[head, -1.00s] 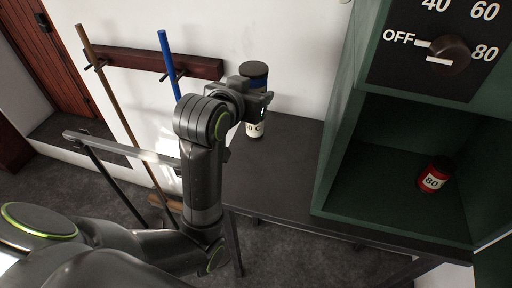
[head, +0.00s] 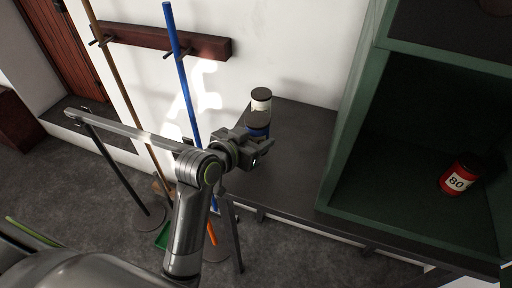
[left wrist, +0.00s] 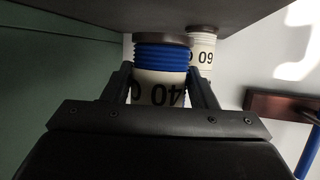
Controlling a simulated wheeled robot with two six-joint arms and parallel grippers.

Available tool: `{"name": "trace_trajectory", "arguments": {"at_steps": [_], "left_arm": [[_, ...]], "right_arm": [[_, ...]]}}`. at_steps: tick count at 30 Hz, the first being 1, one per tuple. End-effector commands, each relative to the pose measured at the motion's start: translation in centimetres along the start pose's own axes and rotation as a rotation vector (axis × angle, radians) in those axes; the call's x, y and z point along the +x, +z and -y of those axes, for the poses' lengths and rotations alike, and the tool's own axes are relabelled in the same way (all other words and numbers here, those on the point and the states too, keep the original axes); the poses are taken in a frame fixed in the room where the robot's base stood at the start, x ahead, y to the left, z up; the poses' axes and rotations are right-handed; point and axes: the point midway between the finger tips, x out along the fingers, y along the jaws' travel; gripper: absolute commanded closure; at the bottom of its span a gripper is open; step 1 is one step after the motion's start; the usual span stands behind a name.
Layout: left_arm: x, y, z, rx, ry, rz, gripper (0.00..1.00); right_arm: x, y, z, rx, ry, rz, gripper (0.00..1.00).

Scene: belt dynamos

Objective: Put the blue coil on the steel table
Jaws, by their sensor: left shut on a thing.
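The blue coil (head: 258,131) has a dark end, a blue band and a white label with "40" in the left wrist view (left wrist: 160,88). My left gripper (head: 262,152) is shut on it, with one finger on each side. The coil is upright and very close to the top of the dark steel table (head: 295,175); I cannot tell whether it touches. In the head view the gripper hides its lower part. My right gripper is not in view.
A white coil (head: 261,100) stands just behind the blue one on the table. At the right is an open green cabinet (head: 348,130) with a red coil (head: 459,174) marked 80 inside. A wall rack (head: 205,43) holds poles at the left.

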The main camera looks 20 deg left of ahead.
Motion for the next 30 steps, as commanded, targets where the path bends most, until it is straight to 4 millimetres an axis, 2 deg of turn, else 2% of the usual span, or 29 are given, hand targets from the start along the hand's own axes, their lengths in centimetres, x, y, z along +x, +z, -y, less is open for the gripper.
{"name": "trace_trajectory", "arguments": {"at_steps": [3,6,18,19,24,30], "left_arm": [[0.7,1.8,0.0,-0.003,0.000,0.002,0.84],[1.1,2.7,0.0,-0.003,0.000,0.000,0.84],[1.3,3.2,0.0,-0.001,-0.001,-0.002,0.84],[1.3,3.3,0.0,-0.001,0.000,0.001,0.46],[1.3,3.2,0.0,-0.001,0.000,0.001,0.26],[1.3,3.2,0.0,-0.001,0.000,0.001,0.26]], "right_arm": [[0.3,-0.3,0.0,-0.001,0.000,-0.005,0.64],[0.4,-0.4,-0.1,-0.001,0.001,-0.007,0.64],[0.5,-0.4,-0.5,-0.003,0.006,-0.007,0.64],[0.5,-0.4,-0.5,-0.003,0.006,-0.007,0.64],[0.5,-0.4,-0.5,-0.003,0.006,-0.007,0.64],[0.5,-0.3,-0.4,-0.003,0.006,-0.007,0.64]]}}
